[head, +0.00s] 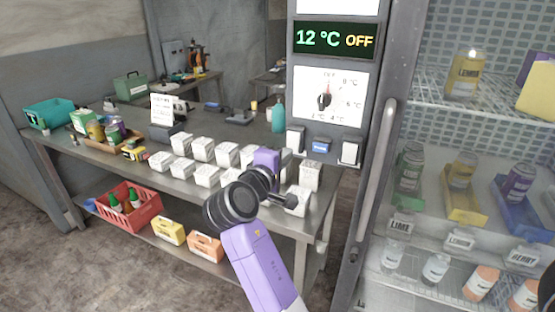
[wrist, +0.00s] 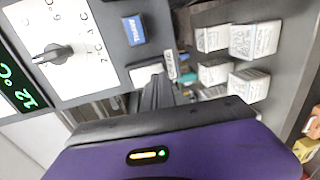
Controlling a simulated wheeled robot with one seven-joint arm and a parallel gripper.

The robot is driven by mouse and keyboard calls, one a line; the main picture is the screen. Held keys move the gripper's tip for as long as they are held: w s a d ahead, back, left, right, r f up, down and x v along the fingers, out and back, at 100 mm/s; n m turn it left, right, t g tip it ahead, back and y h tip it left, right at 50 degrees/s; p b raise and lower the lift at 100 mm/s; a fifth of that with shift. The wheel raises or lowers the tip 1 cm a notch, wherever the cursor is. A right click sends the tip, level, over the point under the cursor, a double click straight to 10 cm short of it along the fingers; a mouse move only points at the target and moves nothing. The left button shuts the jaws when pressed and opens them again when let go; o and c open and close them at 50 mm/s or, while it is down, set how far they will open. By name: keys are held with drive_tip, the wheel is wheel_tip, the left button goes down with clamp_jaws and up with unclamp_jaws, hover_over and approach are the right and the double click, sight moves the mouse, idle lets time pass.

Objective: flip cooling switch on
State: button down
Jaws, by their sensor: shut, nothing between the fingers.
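The control panel has two white rocker switches: a left one (head: 295,140) and a right one (head: 349,152), with a blue label (head: 321,146) between them. The display (head: 335,40) above reads 12 °C OFF. My gripper (wrist: 158,90) is shut and empty. In the wrist view it points toward the panel's lower edge, close to the left switch (wrist: 145,74); I cannot tell whether it touches. In the head view the purple and black hand (head: 267,158) is below and left of the panel, its fingertips unclear.
A temperature dial (head: 324,101) is above the switches. A steel table (head: 130,163) on the left holds several white boxes (head: 207,175) near my arm. The freezer's door handle (head: 379,155) and stocked shelves are on the right. A red crate (head: 130,207) sits below the table.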

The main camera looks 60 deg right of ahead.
drive_tip(key=shift+w+d+f, duration=0.1)
drive_tip(key=shift+d, duration=0.7)
drive_tip(key=shift+d+f, duration=0.1)
drive_tip(key=shift+d, duration=0.15)
drive_tip(key=shift+a, duration=0.1)
